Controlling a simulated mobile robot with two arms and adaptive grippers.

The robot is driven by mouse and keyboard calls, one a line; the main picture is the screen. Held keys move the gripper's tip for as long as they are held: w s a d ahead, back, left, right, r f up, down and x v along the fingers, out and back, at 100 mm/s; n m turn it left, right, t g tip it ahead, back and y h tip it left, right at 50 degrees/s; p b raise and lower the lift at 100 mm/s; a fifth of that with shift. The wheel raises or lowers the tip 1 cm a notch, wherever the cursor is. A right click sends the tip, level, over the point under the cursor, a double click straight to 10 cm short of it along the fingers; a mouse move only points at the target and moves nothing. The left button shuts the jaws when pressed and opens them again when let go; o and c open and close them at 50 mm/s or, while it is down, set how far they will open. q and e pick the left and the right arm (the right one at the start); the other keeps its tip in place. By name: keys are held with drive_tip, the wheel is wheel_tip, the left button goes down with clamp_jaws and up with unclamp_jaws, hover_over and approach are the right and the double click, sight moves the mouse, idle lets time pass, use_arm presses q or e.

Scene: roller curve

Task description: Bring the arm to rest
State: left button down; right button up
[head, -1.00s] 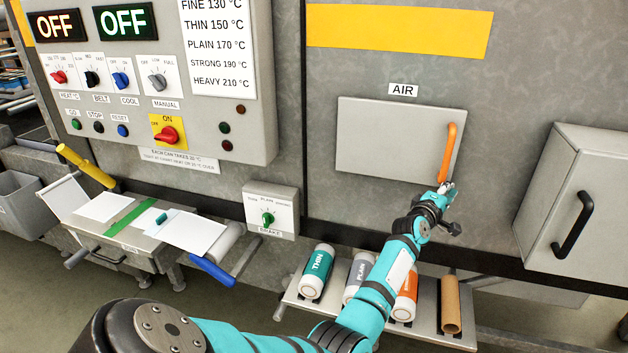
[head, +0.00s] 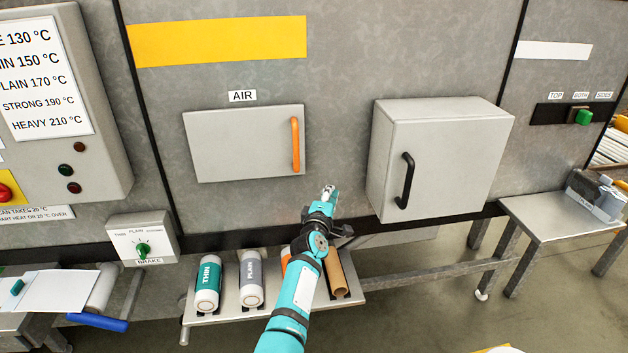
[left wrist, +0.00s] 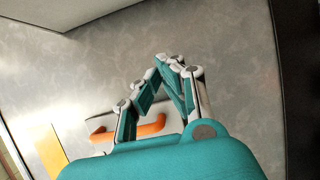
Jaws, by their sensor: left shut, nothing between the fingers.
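My left gripper (head: 328,192) is shut and empty. In the head view it is in front of the machine's grey wall, below and to the right of the AIR panel's orange handle (head: 295,145), apart from it. In the left wrist view its fingers (left wrist: 172,64) meet at the tips, and the orange handle (left wrist: 140,128) shows beyond them. The AIR panel (head: 235,145) lies flat against the wall. My right gripper is in neither view.
A grey box with a black handle (head: 404,180) juts from the wall right of the gripper. Below, a shelf (head: 225,317) holds a THIN can (head: 208,288), a PLAIN can (head: 251,280) and a cardboard tube (head: 336,274). A small table (head: 545,222) stands at the right.

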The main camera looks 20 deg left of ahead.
use_arm(q)
drive_tip(key=s+d+f+m+g+h+b, duration=0.1)
drive_tip(key=s+d+f+m+g, duration=0.2)
drive_tip(key=s+f, duration=0.85)
drive_tip(key=s+d+f+m+g+h+b, duration=0.15)
drive_tip(key=s+f+m, duration=0.4)
drive_tip(key=f, duration=1.15)
drive_tip(key=s+d+f+m+g+h+b, duration=0.15)
drive_tip(key=s+f+m+g, duration=0.25)
drive_tip(key=s+f, duration=0.75)
drive_tip(key=s+f+m+g+y, duration=0.1)
drive_tip(key=s+f+m+g, duration=0.35)
drive_tip(key=s+f, duration=1.3)
drive_tip(key=s+a+f+m+g+b, duration=0.1)
drive_tip(key=s+a+f+m, duration=0.1)
drive_tip(key=s, duration=1)
drive_tip(key=s+a+f+m+g+b, duration=0.1)
drive_tip(key=s+a+f+m+g, duration=0.1)
drive_tip(key=s, duration=1)
drive_tip(key=shift+s+f+m+g+y, duration=0.15)
drive_tip(key=shift+f+m+g+y, duration=0.2)
drive_tip(key=shift+m, duration=0.25)
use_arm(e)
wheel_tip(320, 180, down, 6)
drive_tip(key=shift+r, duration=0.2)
